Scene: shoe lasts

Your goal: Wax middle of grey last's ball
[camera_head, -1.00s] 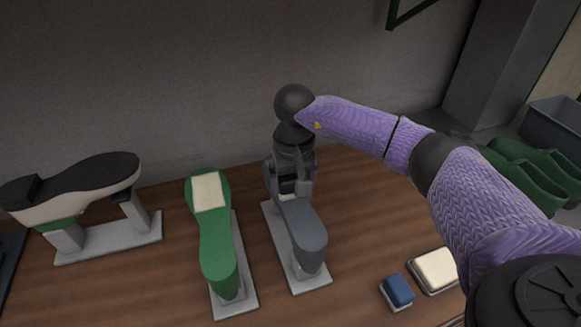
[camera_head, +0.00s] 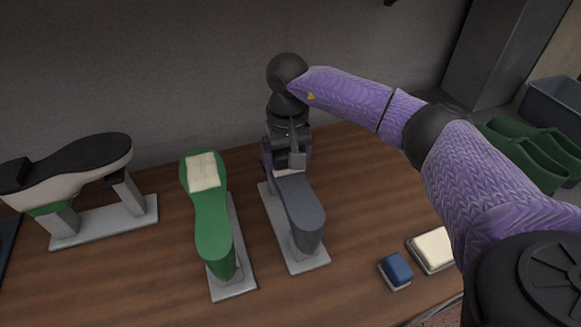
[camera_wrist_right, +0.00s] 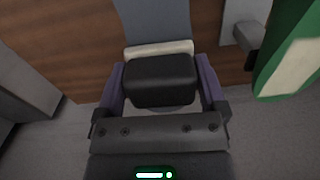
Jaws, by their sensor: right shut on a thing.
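The grey last (camera_head: 299,205) stands sole up on a pale stand, its ball end at the back. My right gripper (camera_head: 286,157) is over that end and hides its tip. In the right wrist view the purple fingers of the gripper (camera_wrist_right: 160,82) are shut on a dark block (camera_wrist_right: 160,78). A cream strip (camera_wrist_right: 158,48) shows between the block and the grey sole (camera_wrist_right: 155,20); I cannot tell whether it belongs to the last or the block. Contact there is hidden. My left gripper is not in view.
A green last (camera_head: 211,225) with a cream patch (camera_head: 203,171) stands close at left. A black-soled shoe (camera_head: 75,175) is on a stand farther left. A blue block (camera_head: 396,268) and a cream pad in a tray (camera_head: 432,250) lie at front right.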

